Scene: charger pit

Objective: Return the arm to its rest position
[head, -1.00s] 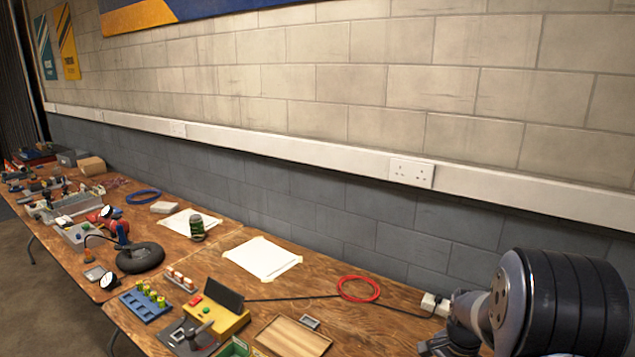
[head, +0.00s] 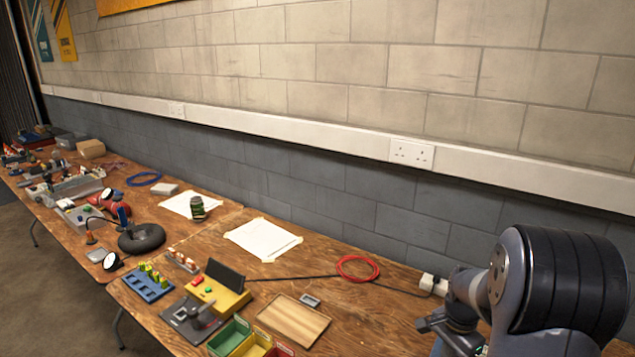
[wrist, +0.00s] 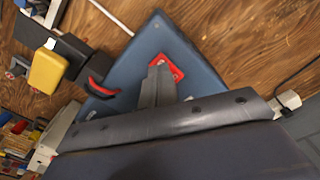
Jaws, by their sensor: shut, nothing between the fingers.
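My arm fills the lower right of the head view, in front of the table's right end, with a dark ribbed joint and grey links. The gripper end is not clear there. In the wrist view my gripper (wrist: 160,72) shows as two grey fingers, closed together and empty, rising from a dark bolted bar. Behind the fingers is a blue plate-like surface with a red patch. I cannot tell how far they are from it.
A long wooden table (head: 365,310) runs along the wall. A red cable ring (head: 357,268), a wooden tray (head: 293,320), a yellow box with a black panel (head: 217,295) and green and yellow bins (head: 230,337) lie left of my arm. A white plug (head: 433,284) stands close behind it.

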